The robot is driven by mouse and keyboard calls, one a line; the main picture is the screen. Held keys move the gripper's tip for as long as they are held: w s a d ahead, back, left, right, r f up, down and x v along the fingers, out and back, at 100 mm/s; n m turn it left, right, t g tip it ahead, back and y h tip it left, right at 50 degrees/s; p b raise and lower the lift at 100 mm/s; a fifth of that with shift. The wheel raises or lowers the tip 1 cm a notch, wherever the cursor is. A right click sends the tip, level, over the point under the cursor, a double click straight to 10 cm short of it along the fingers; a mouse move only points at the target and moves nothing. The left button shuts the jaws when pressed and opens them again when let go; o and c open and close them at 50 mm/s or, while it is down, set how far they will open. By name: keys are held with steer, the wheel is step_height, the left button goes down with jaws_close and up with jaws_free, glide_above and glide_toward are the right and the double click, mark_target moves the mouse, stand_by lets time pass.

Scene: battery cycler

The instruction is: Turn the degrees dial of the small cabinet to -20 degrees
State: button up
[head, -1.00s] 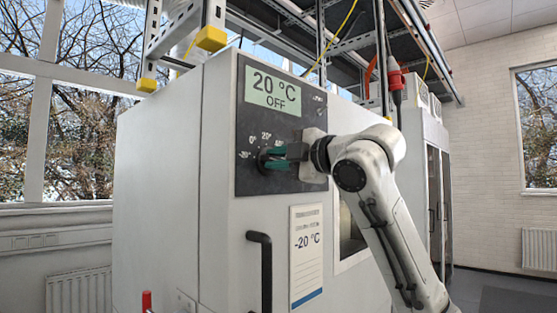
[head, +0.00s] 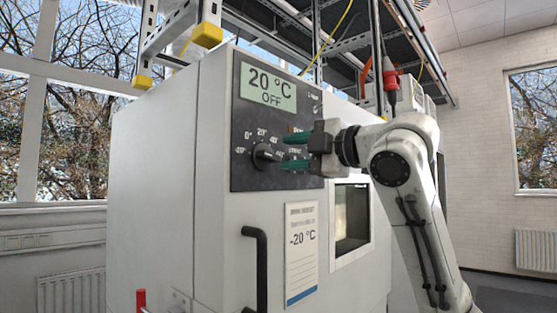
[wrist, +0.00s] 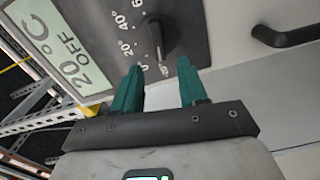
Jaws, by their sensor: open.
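The small cabinet (head: 155,180) has a dark panel with a black degrees dial (head: 264,154) ringed by white degree marks. In the wrist view the dial's knob (wrist: 164,40) has a pale mark that appears to face the -20° label (wrist: 165,69). The display (head: 268,84) above reads 20 °C OFF. My gripper (head: 286,152) is open and empty, its green fingers just right of the dial in the head view. In the wrist view my gripper (wrist: 160,68) has its fingertips to either side below the knob, apart from it.
A card (head: 302,255) reading -20 °C is on the cabinet front. A black door handle (head: 256,270) stands out left of it, and a window (head: 352,215) lies to the right. A metal frame (head: 180,45) stands on top.

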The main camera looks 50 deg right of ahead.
steer(key=s, duration=0.5)
steer(key=shift+b, duration=0.35)
